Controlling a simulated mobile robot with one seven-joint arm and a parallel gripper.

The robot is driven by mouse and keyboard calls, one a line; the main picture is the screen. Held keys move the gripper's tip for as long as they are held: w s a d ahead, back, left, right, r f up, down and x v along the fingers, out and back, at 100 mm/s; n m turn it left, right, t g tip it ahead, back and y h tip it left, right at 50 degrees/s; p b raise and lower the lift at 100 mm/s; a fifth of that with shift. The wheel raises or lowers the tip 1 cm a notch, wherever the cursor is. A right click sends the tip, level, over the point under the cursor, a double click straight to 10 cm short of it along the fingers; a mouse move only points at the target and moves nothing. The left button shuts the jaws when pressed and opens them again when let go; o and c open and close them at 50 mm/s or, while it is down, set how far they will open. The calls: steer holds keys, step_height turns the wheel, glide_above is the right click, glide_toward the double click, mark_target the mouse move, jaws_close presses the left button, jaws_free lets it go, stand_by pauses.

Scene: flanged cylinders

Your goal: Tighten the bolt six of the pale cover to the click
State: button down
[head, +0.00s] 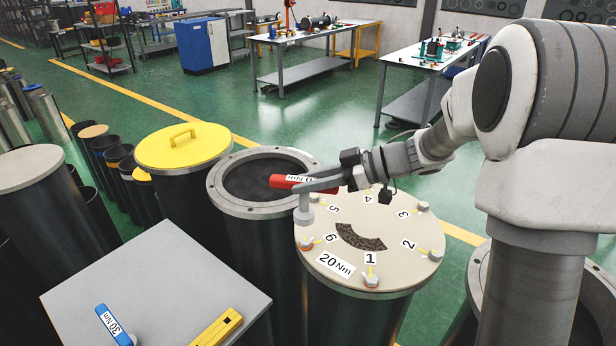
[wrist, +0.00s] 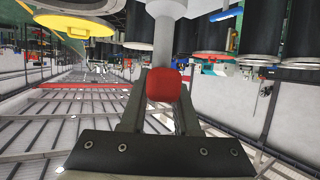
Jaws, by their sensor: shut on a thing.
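The pale cover (head: 385,238) sits on a dark cylinder, marked 20 Nm and numbered 1 to 6 around a dark patch. Bolt six (head: 306,244) is at its left edge, with an orange tint at its base. My gripper (head: 318,184) is shut on a red torque wrench (head: 285,182) whose label is partly covered. The wrench's grey socket (head: 304,214) hangs upright above bolt six in the picture, apart from it, and hides part of bolt five. In the wrist view, the red handle (wrist: 165,85) is between the fingers and the pale socket (wrist: 165,38) is beyond.
An open flanged cylinder (head: 216,200) stands behind left, beside one with a yellow lid (head: 185,150). A grey table (head: 160,290) at front left holds a blue wrench (head: 114,326) marked 30 Nm and a yellow tool (head: 218,328). Another open cylinder (head: 476,290) is at right.

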mark_target(309, 216)
steer(key=shift+f, duration=2.6)
steer(key=shift+r, duration=0.1)
steer(key=shift+s+d, duration=0.1)
steer(key=shift+d, duration=0.05)
steer(key=shift+f+b, duration=0.3)
steer(key=shift+f, duration=1.15)
steer(key=m+t, duration=0.1)
steer(key=m+t+h, duration=0.1)
steer(key=m+t, duration=0.1)
steer(key=m+t+h, duration=0.1)
steer(key=m+t, duration=0.1)
steer(key=shift+s+f, duration=0.15)
steer(key=shift+s, duration=0.1)
steer(key=shift+m+t+h, duration=1.1)
steer(key=shift+m+t, duration=0.1)
steer(key=shift+s+a, duration=0.1)
steer(key=shift+a, duration=0.1)
